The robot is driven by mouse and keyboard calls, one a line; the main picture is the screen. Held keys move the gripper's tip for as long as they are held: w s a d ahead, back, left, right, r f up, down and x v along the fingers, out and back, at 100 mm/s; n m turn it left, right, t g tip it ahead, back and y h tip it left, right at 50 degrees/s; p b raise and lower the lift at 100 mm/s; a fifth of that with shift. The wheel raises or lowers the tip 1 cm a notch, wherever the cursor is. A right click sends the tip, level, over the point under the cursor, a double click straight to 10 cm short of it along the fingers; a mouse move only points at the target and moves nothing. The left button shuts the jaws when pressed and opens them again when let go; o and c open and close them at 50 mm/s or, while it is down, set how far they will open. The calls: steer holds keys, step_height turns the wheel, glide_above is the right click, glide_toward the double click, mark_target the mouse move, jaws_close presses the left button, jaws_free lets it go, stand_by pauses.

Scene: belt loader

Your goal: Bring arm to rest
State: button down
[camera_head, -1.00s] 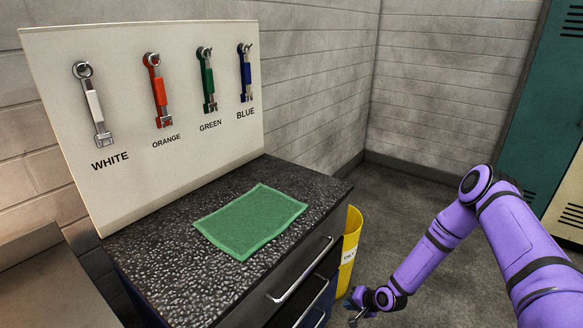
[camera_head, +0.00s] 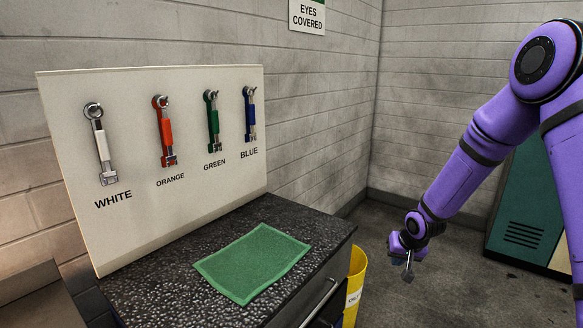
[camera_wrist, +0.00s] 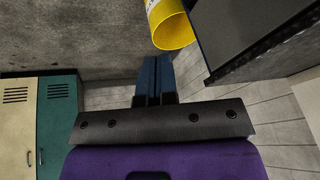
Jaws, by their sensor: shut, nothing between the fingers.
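My purple arm reaches in from the right in the head view. My gripper (camera_head: 406,266) hangs in the air to the right of the workbench, above the floor and apart from everything. In the wrist view its dark blue fingers (camera_wrist: 155,66) lie side by side, shut and empty.
A dark-topped bench (camera_head: 190,240) holds a green mat (camera_head: 253,262). Behind it a white board (camera_head: 150,120) carries white, orange, green and blue tools, each above its label. A yellow bin (camera_head: 355,285) stands beside the bench. Lockers (camera_head: 525,210) stand at right. Floor (camera_head: 450,290) around my gripper is clear.

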steer(key=s+r+h, duration=0.1)
steer(key=s+r, duration=0.3)
steer(key=r, duration=0.4)
steer(key=s+d+r+h, duration=0.1)
steer(key=s+r, duration=0.4)
steer(key=r, duration=0.3)
steer(key=s+r, duration=0.4)
steer(key=r, duration=0.4)
steer(key=s+r, duration=0.5)
steer(key=s, duration=0.7)
steer(key=s+a+r+n, duration=0.1)
steer(key=s+r, duration=0.3)
steer(key=s, duration=0.8)
steer(key=shift+r+n+t+y, duration=0.3)
steer(key=shift+r+t+y, duration=0.05)
steer(key=shift+t+y, duration=0.05)
steer(key=shift+a, duration=0.15)
